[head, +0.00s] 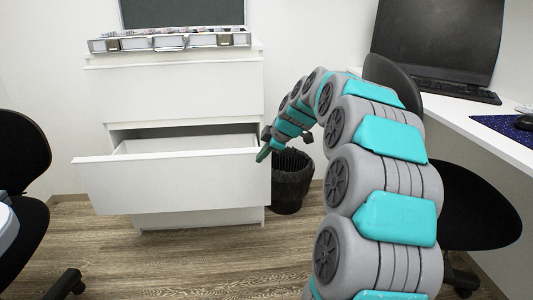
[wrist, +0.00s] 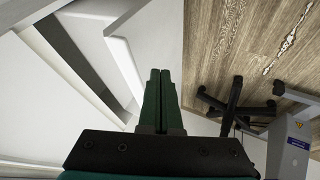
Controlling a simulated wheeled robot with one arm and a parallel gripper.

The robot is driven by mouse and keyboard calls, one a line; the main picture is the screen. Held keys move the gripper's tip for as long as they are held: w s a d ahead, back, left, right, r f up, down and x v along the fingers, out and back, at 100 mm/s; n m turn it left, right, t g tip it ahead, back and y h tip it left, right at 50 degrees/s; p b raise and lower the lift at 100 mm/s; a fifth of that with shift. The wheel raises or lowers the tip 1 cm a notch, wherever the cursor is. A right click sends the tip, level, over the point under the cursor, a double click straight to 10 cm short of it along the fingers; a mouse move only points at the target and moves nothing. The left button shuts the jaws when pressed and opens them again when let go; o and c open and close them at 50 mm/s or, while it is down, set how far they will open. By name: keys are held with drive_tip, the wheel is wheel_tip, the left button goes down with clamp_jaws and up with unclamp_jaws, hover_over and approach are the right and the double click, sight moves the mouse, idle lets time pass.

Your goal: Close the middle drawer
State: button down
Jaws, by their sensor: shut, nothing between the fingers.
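The white middle drawer (head: 175,182) of the white cabinet (head: 175,90) is pulled out, and a gap shows its inside behind the front panel. My gripper (head: 263,154) is at the right end of the drawer front in the head view. In the wrist view the two green fingers of my gripper (wrist: 160,75) are together with nothing between them. The edge of the drawer front (wrist: 125,65) is just left of the fingers there. I cannot tell whether the fingers touch it.
A black waste bin (head: 292,180) stands right of the cabinet. A desk (head: 480,135) with a monitor (head: 440,38) is at the right, with a black chair (head: 470,215). Another black chair (head: 22,160) is at the left. Wooden floor (head: 175,258) is clear before the cabinet.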

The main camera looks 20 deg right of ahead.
drive_tip(key=shift+w+d, duration=0.2)
drive_tip(key=shift+w, duration=0.35)
drive_tip(key=shift+w+d, duration=0.2)
drive_tip(key=shift+w, duration=0.35)
drive_tip(key=shift+w, duration=0.1)
